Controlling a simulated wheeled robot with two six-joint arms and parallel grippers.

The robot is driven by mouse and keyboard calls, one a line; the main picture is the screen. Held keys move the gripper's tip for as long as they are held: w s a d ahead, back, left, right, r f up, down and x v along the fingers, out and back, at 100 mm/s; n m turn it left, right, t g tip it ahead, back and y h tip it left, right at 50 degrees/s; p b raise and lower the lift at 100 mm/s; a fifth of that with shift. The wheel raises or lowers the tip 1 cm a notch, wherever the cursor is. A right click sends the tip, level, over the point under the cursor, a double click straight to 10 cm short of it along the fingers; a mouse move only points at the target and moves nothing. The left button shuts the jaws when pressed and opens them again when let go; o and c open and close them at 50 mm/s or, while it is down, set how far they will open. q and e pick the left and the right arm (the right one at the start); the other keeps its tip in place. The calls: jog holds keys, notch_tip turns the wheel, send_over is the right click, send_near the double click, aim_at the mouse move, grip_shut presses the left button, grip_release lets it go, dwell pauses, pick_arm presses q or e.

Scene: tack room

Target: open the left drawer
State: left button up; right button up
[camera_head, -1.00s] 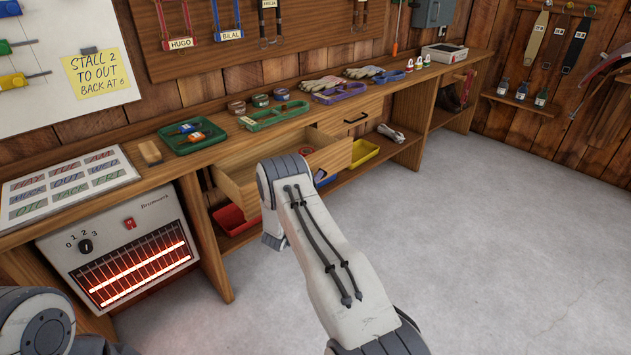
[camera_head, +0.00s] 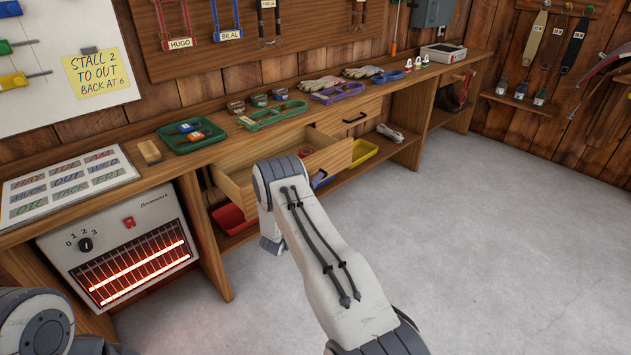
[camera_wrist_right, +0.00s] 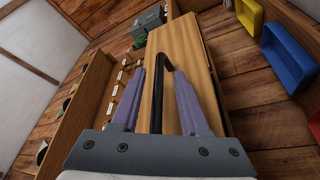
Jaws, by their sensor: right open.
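The left drawer (camera_head: 329,161) is a wooden drawer under the bench top, and it stands pulled out with its inside showing. A small red round item (camera_head: 305,152) lies in it. In the right wrist view, the drawer's wooden front (camera_wrist_right: 188,50) faces my right gripper (camera_wrist_right: 158,85). The black bar handle (camera_wrist_right: 157,110) runs between its two open fingers; I cannot tell whether either finger touches it. In the head view my right forearm hides the fingers, the handle and part of the drawer front. My left gripper is outside the views.
A closed drawer with a black handle (camera_head: 355,118) is to the right. Below are a red bin (camera_head: 232,218) and a yellow bin (camera_head: 364,151). A glowing heater (camera_head: 125,250) stands at the left. A green tray (camera_head: 190,136) sits on the bench. The floor at right is clear.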

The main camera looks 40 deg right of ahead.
jog(key=p+v, duration=0.1)
jog(key=v, duration=0.8)
jog(key=shift+a, duration=0.15)
